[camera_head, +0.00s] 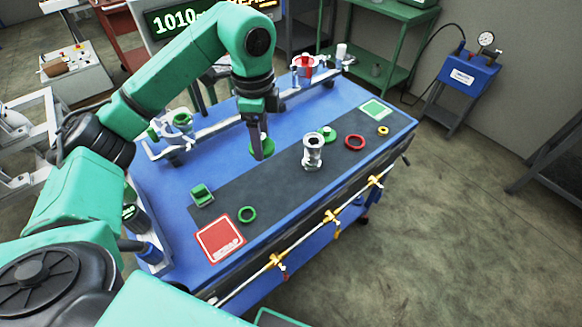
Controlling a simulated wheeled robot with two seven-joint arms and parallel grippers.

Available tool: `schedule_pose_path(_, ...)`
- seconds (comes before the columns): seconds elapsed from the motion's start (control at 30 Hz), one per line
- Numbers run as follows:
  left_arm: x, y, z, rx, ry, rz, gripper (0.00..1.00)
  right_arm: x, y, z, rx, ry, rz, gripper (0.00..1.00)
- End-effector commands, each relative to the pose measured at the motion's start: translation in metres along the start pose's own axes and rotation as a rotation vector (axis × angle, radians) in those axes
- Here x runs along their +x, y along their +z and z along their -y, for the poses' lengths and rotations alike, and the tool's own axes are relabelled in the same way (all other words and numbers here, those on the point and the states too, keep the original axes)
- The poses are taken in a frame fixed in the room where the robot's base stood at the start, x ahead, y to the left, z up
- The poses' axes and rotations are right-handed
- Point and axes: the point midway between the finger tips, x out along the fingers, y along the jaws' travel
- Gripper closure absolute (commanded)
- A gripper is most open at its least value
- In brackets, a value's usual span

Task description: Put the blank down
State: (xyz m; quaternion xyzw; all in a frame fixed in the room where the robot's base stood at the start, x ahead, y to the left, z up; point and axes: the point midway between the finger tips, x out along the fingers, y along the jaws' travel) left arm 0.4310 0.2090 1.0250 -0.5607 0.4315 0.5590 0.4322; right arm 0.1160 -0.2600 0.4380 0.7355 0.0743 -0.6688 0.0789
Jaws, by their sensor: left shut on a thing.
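My left gripper (261,152) points down over the dark strip of the blue table. It is shut on a small green piece, which I take to be the blank (254,143). The fingers hide part of the blank, and I cannot tell whether it touches the table. My right gripper is not in view.
To the right on the dark mat (290,190) stand a silver cylinder (313,152), a green ring piece (328,133) and a red ring (355,142). A rail with fixtures (302,93) runs behind.

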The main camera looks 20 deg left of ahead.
Motion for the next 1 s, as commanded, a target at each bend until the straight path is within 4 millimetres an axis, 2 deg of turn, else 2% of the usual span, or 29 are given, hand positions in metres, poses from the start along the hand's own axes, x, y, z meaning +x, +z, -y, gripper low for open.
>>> schedule_pose_path(0.1,0.039,0.001,-0.001,0.000,0.006,0.005,0.89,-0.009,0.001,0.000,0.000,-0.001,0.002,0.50)
schedule_pose_path(0.3,0.102,0.001,-0.001,0.002,0.006,0.003,0.89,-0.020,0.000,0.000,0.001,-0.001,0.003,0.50)
schedule_pose_path(0.6,0.157,0.001,-0.001,0.003,0.004,0.002,0.89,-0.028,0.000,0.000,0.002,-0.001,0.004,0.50)
schedule_pose_path(0.7,0.167,0.001,-0.001,0.004,0.000,0.001,0.89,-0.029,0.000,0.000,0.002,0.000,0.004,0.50)
schedule_pose_path(0.97,0.171,0.000,0.000,0.004,0.000,0.001,0.89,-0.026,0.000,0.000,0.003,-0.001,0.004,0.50)
schedule_pose_path(1.0,0.171,0.001,0.000,0.004,0.000,0.001,0.27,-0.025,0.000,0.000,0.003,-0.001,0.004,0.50)
